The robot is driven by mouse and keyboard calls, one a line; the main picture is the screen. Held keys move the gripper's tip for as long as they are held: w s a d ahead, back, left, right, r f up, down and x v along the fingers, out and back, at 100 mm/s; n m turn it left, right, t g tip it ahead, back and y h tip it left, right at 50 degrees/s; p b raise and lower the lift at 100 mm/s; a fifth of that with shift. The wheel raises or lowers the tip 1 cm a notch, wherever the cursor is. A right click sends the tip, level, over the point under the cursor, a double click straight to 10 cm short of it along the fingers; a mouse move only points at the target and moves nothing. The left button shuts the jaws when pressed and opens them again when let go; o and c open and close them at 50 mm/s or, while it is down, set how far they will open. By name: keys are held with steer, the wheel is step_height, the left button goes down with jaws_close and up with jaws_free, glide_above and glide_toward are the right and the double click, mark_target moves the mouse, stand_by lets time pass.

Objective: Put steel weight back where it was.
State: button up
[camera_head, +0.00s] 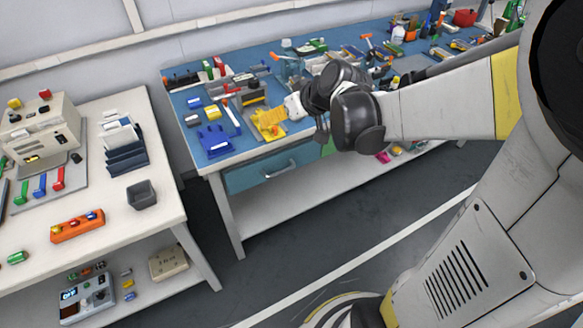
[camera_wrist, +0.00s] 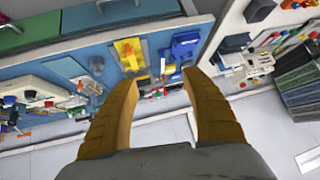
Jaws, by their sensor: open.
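My gripper (camera_wrist: 160,76) is open, its two tan fingers spread apart with nothing held between them in the wrist view. In the head view my wrist is over the blue-topped workbench (camera_head: 188,101), close to a yellow holder (camera_head: 268,118). The yellow holder also shows in the wrist view (camera_wrist: 130,54), beside a blue holder (camera_wrist: 184,46), both beyond the fingertips. The blue holder stands near the bench's front left corner in the head view (camera_head: 215,140). I cannot pick out the steel weight with certainty in either view.
A white table (camera_head: 105,204) at left holds a beige machine (camera_head: 40,130), a grey bin (camera_head: 141,194) and an orange holder (camera_head: 77,225). Many tools and parts crowd the workbench's back and right. Open floor lies in front of the bench.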

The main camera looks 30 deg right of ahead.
steer(key=s+a+r+h, duration=0.1)
steer(key=s+a, duration=0.2)
steer(key=s, duration=0.6)
steer(key=s+a+r+m+g+h, duration=0.1)
steer(key=s+a, duration=0.2)
steer(key=s, duration=0.7)
steer(key=shift+a+r+g+h, duration=0.15)
steer(key=shift+g+h, duration=0.15)
